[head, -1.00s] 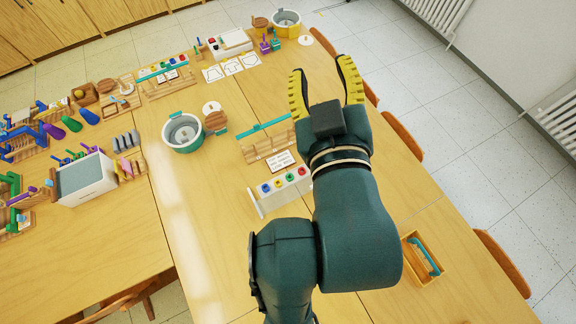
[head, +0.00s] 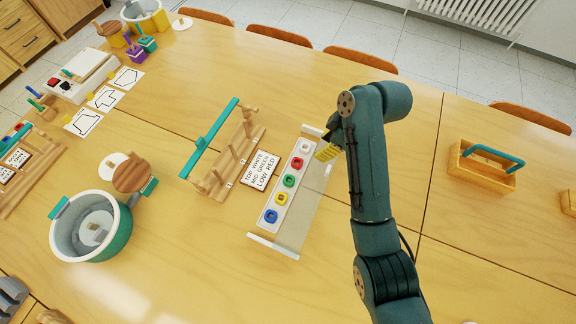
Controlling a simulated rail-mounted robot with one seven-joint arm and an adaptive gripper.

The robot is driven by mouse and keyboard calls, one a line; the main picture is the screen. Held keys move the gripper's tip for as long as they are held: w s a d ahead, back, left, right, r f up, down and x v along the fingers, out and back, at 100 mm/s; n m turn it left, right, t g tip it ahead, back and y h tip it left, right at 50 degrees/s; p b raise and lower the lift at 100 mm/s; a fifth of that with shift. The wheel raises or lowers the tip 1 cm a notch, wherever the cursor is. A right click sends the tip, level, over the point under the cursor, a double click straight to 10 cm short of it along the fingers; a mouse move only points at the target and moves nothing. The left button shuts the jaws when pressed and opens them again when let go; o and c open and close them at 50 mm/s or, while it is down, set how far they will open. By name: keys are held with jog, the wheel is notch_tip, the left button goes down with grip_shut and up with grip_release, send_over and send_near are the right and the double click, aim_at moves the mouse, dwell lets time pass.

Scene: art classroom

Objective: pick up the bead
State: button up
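A row of coloured beads lies on a pale tray (head: 312,190): a white bead (head: 306,147), a red bead (head: 297,163), a green bead (head: 289,181), a yellow bead (head: 281,198) and a blue bead (head: 270,216). My gripper (head: 326,152) points down at the tray's far end, just right of the white bead. One yellow finger pad shows; the other finger is hidden, so its opening is unclear. I cannot tell whether it touches anything. A card (head: 260,170) beside the tray reads "TOP WHITE, MID GREEN, LOW RED".
A wooden peg stand (head: 238,160) with a teal bar stands left of the card. A teal pot (head: 120,235) is at the lower left. A wooden caddy (head: 482,175) with a teal handle is at the right. The table is clear between tray and caddy.

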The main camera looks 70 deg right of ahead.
jog(key=b, duration=0.3)
send_over(297, 162)
jog(key=s, duration=0.3)
jog(key=f, duration=1)
jog(key=shift+w+a+f, duration=0.2)
jog(key=shift+a+f, duration=0.05)
jog(key=shift+a, duration=0.1)
jog(key=b+x, duration=0.1)
jog(key=x, duration=0.1)
jog(key=b+x, duration=0.1)
jog(key=x, duration=0.1)
jog(key=shift+w+a+f+b, duration=0.1)
jog(key=shift+w+f+b, duration=0.1)
jog(key=shift+w+b, duration=0.15)
jog(key=c, duration=0.4)
